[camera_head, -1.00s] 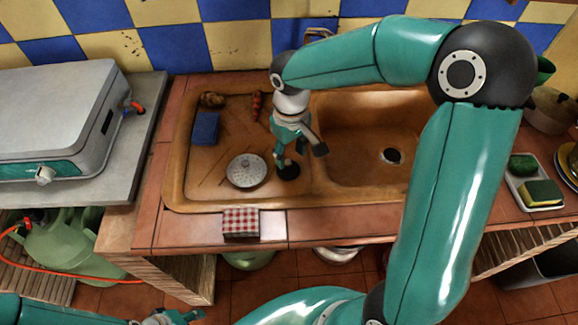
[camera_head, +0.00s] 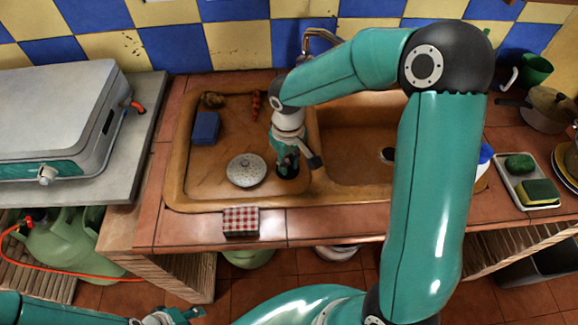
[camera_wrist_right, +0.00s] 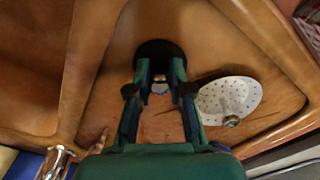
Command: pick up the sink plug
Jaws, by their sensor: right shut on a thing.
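The sink plug (camera_head: 287,174) is a black round disc on the drainboard side of the brown sink, close to its middle ridge. My right gripper (camera_head: 286,165) points down over it. In the right wrist view, the plug (camera_wrist_right: 158,48) shows beyond the fingertips, with a small pale knob between them. There my right gripper (camera_wrist_right: 160,86) has its two fingers closed on the knob from both sides. The plug appears still down at the board; any gap under it cannot be seen. My left gripper (camera_head: 180,316) shows only partly at the bottom left edge, away from the sink.
A white perforated strainer (camera_head: 246,170) lies just left of the plug. A blue sponge-like block (camera_head: 206,128) and a red pepper (camera_head: 256,104) lie farther back. A checkered box (camera_head: 240,221) stands on the front edge. The basin (camera_head: 350,143) is right of the ridge.

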